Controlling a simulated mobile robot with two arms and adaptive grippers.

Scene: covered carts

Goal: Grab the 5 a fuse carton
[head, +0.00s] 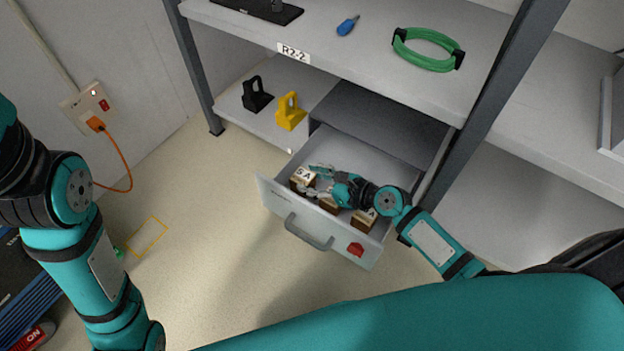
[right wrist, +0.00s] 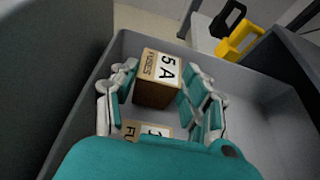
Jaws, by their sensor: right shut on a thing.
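The 5 A fuse carton (head: 302,175), a brown box with a white label, is in the left part of the open grey drawer (head: 275,200). In the right wrist view the carton (right wrist: 156,88) stands between the two fingers of my right gripper (right wrist: 160,100), "5 A" on its top. My right gripper (head: 318,179) reaches into the drawer from the right and is shut on this carton. Whether the carton touches the drawer floor cannot be told. My left arm shows at the left, but its gripper is out of view.
A second carton (head: 328,206) and a third carton (head: 366,219) are in the drawer. Black (head: 256,98) and yellow (head: 290,112) items stand on the lower shelf left of the drawer. The upper shelf (head: 350,62) overhangs behind, and a post (head: 480,110) rises at the right.

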